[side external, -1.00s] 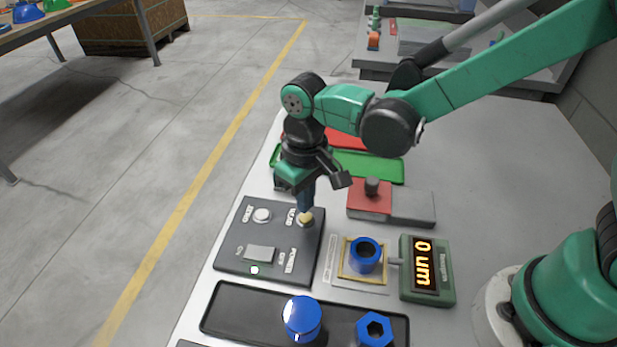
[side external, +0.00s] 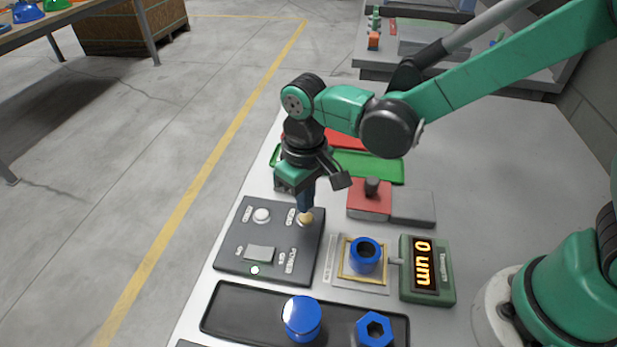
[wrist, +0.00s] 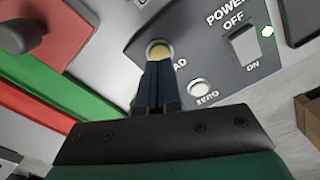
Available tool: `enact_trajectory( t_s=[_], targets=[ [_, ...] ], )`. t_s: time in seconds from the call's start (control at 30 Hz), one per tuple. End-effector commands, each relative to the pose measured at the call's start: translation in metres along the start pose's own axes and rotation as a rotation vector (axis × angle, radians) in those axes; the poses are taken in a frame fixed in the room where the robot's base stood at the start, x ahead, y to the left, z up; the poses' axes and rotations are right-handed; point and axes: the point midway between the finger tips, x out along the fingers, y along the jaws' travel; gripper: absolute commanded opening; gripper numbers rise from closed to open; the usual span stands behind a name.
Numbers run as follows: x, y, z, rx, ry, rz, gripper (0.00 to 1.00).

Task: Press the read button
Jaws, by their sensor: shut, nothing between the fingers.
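The dark control panel (side external: 232,256) lies on the grey table. Its read button (side external: 306,218) is a cream cap at the panel's upper right corner; it also shows in the wrist view (wrist: 160,48), where the label beside it is partly covered. My gripper (side external: 305,209) is shut and empty, pointing down with its fingertips right at the read button. In the wrist view the fingertips (wrist: 158,64) overlap the button's near edge. I cannot tell whether the button is pressed in. The display (side external: 424,265) reads "0 um".
A white zero button (side external: 261,215) and a power switch (side external: 260,254) with a lit lamp (side external: 255,270) share the panel. A blue ring (side external: 365,254) sits by the display. Blue parts lie in a black tray (side external: 240,310). Red and green trays (side external: 375,167) are behind my gripper.

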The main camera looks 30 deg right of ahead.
Motion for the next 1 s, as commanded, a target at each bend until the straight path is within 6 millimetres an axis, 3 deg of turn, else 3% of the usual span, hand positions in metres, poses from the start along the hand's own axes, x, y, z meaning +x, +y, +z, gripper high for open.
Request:
enact_trajectory(
  t_s=[1.0],
  targets=[
    [0.025, 0.000, 0.000, 0.000, 0.000, 0.000, 0.00]
  ],
)
